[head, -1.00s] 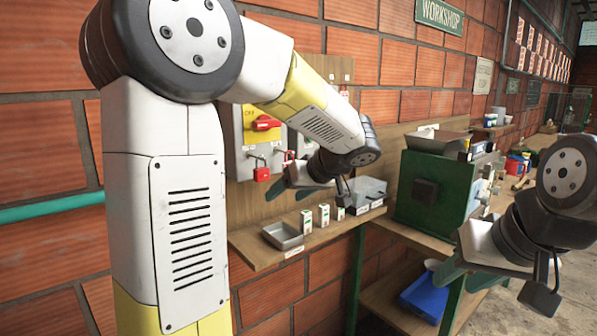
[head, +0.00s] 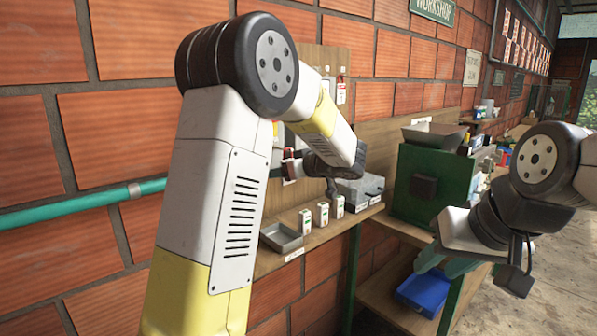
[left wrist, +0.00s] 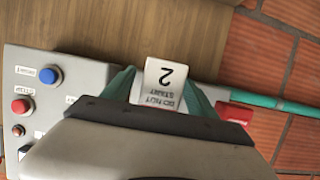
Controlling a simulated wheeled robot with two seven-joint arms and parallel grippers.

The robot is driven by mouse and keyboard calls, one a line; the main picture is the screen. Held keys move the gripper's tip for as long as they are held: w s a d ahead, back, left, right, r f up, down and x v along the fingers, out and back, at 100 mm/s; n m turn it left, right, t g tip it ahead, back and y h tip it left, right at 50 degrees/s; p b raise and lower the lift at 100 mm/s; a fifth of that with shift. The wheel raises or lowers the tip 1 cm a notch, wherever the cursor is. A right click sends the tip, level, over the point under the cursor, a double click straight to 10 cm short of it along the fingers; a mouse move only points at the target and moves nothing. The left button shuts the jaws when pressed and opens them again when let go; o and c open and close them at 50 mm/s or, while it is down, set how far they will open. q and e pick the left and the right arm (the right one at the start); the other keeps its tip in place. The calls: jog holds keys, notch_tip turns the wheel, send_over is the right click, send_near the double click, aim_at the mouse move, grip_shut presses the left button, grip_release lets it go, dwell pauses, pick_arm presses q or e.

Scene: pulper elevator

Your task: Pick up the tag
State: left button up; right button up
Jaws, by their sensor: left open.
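A white tag (left wrist: 165,85) with a "2" and "DO NOT START" lettering shows upside down in the left wrist view. It lies between the two teal fingers of my left gripper (left wrist: 160,97), which is open around it. Its lower part is hidden behind the gripper body. In the head view my left gripper (head: 285,169) is at the wall panel, partly hidden by my own arm, and I cannot make out this tag there. My right gripper (head: 445,262) is at the right, its teal fingers apart and empty, in front of the lower bench.
A metal tray (head: 282,238), small white boxes (head: 322,213) and a green machine (head: 437,183) stand on the bench. A blue bin (head: 423,294) is below.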

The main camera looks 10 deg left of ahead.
pick_arm(q)
jog(key=shift+w+a, duration=0.1)
jog(key=shift+a, duration=0.05)
jog(key=shift+c, duration=0.5)
jog(key=c, duration=1.3)
jog(key=shift+c, duration=0.2)
